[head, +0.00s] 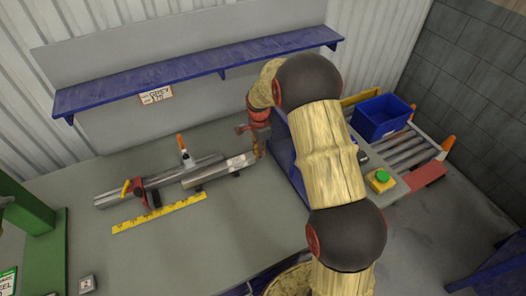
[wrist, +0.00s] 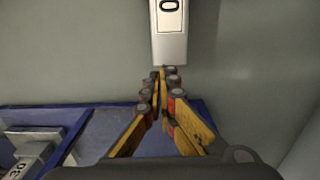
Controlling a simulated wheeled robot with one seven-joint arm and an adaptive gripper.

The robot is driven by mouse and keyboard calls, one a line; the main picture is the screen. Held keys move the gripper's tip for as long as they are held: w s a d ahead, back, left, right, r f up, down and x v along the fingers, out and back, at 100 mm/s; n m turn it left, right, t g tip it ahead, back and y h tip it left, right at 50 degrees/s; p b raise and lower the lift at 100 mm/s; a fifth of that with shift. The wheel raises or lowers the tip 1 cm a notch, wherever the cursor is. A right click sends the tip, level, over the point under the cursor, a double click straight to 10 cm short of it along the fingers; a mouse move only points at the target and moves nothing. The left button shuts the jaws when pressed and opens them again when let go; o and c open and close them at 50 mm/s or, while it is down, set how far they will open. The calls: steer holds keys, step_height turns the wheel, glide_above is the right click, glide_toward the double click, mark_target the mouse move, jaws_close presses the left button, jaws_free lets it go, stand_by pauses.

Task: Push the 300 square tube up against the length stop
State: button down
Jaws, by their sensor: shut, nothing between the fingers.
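A pale square tube (head: 220,170) lies on the grey bench, with a label near its right end. In the wrist view its near end (wrist: 169,48) shows a label ending in 0; the rest of the number is cut off. My gripper (head: 257,150) is at the tube's right end. Its fingertips (wrist: 162,76) are shut and empty, right at the end face; I cannot tell if they touch it. A red and dark fitting (head: 138,192), which looks like the length stop, sits on a grey rail left of the tube. Contact between tube and fitting is too small to tell.
A yellow scale (head: 160,213) lies in front of the rail. An orange-handled fitting (head: 184,151) stands behind it. A blue shelf (head: 195,70) runs above. A blue bin (head: 382,117) and rollers (head: 408,150) are at right. Another piece marked 30 (wrist: 22,165) shows at wrist-view lower left.

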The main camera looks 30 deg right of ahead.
mark_target(227, 166)
steer(key=a+p, duration=0.1)
steer(key=a, duration=1.3)
steer(key=shift+a, duration=0.15)
